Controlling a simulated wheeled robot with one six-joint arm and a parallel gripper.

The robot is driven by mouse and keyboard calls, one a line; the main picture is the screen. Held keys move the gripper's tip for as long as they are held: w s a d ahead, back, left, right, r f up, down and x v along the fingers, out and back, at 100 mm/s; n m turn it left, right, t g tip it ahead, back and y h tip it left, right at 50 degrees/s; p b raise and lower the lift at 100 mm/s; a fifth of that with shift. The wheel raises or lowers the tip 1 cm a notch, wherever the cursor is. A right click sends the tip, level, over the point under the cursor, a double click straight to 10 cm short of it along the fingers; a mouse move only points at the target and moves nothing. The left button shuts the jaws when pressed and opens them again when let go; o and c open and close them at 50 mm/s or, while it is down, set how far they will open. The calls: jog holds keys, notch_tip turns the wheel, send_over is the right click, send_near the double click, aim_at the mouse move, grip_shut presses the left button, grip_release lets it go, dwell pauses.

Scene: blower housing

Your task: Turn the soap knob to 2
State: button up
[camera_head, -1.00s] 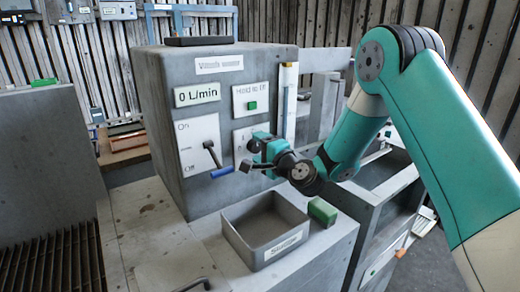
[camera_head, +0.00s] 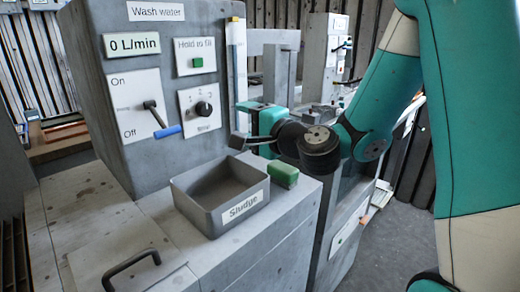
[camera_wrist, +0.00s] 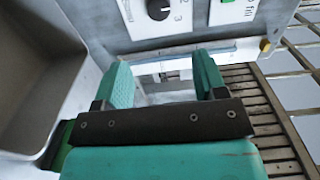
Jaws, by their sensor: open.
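A round black knob (camera_head: 203,109) sits on a white plate on the front of the grey wash-water housing (camera_head: 165,165). Its label is too small to read surely in the head view. In the wrist view a black knob (camera_wrist: 159,9) shows at the top edge, partly cut off, with the numbers 2 and 3 beside it. Its white pointer mark appears near its middle. My gripper (camera_head: 238,122) is to the right of the knob and apart from it. In the wrist view my gripper (camera_wrist: 162,66) is open, with nothing between its fingers.
A blue-handled lever (camera_head: 158,115) on an On/Off plate is left of the knob. A green "Hold to fill" button (camera_head: 197,63) is above it. An open Sludge tray (camera_head: 190,207) and a green block (camera_head: 284,174) stand on the ledge below. A clear vertical tube (camera_head: 237,60) is at the housing's right edge.

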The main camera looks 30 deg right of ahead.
jog(key=shift+b+v, duration=2)
jog(key=shift+b, duration=1.4)
